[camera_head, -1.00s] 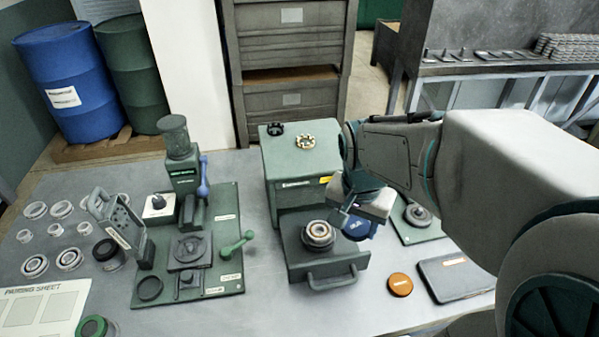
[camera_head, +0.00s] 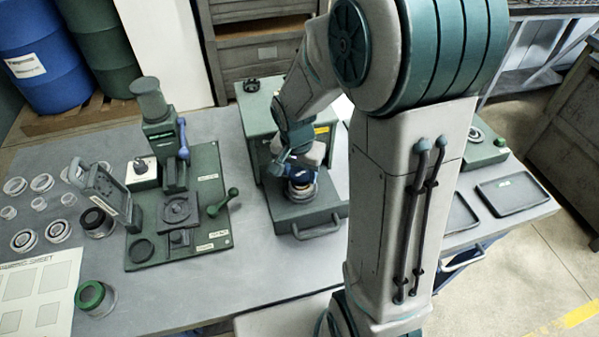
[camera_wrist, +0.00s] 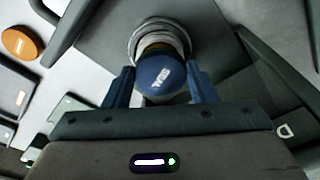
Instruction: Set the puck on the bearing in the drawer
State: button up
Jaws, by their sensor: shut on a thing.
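My gripper (camera_head: 300,168) is over the open drawer (camera_head: 328,207) of the green machine. The bearing (camera_head: 302,193) sits in the drawer, directly below the gripper. Its pale ring (camera_wrist: 138,32) shows past the puck's far edge in the wrist view, and the puck overlaps most of it. I cannot tell whether the puck touches the bearing. In the head view the puck is mostly hidden by my gripper.
A green fixture plate (camera_head: 215,235) with a press and levers stands left of the drawer. Several rings and jars lie at the far left. Dark trays (camera_head: 513,193) lie at right. An orange puck (camera_wrist: 20,43) shows in the wrist view. My arm hides part of the table.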

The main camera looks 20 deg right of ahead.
aim_at(298, 180)
jog(key=shift+f, duration=0.9)
jog(key=shift+f, duration=0.25)
jog(key=o, duration=1)
jog(key=shift+r, duration=0.1)
jog(key=shift+c, duration=0.2)
jog(key=shift+r, duration=0.1)
jog(key=shift+r, duration=0.25)
notch_tip(298, 180, up, 12)
jog(key=s+f, duration=0.1)
jog(key=s+r+n+t, duration=0.2)
jog(key=s+r+n, duration=0.2)
jog(key=s+n, duration=0.4)
jog(key=shift+s+d+y, duration=0.25)
jog(key=shift+s+y, duration=0.15)
jog(key=shift+s, duration=2.3)
